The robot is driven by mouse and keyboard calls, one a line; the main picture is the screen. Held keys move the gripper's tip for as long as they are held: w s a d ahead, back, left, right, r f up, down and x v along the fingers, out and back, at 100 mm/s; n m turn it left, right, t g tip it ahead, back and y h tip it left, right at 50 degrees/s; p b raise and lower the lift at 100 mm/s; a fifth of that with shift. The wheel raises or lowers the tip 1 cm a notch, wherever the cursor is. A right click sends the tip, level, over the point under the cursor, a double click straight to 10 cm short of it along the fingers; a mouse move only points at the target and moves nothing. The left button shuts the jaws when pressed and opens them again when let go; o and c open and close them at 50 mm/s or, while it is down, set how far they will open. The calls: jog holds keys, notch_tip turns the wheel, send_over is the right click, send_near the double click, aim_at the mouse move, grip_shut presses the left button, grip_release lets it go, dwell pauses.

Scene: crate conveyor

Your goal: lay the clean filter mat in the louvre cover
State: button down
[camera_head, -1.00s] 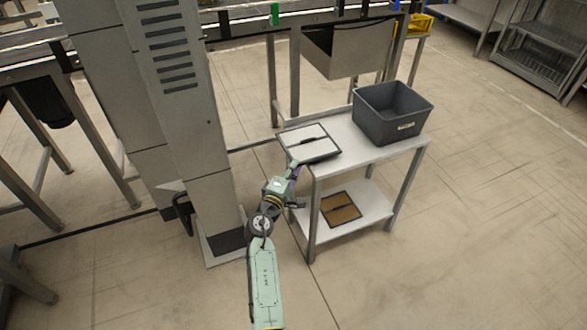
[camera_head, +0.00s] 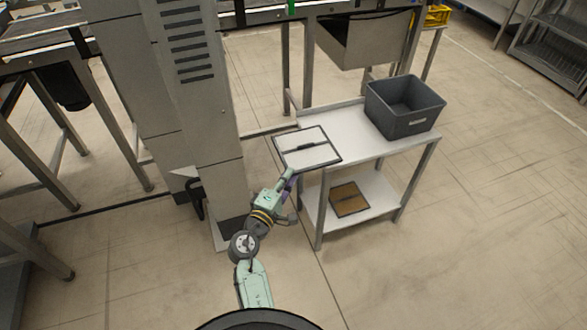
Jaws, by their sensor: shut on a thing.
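The clean filter mat (camera_head: 302,137) is a white panel with a dark rim and a dark bar across its middle. My gripper (camera_head: 289,174) is shut on its near edge and holds it flat at the left end of the cart. The mat hides part of the cart top; I cannot tell how far above it the mat is. A grey cabinet (camera_head: 210,125) with dark slots high on its front stands to the left. A pale and dark piece (camera_head: 190,188) juts from its lower left side; I cannot tell whether it is the louvre cover.
The white two-tier cart (camera_head: 350,123) carries a grey crate (camera_head: 405,112) at its right. A brown, dark-rimmed mat (camera_head: 348,198) lies on its lower shelf. A conveyor frame with a metal bin (camera_head: 365,43) stands behind. The floor right of the cart is clear.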

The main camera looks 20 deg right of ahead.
jog(key=shift+s+a+r, duration=0.35)
jog(key=shift+s+a, duration=0.35)
jog(key=shift+s, duration=0.05)
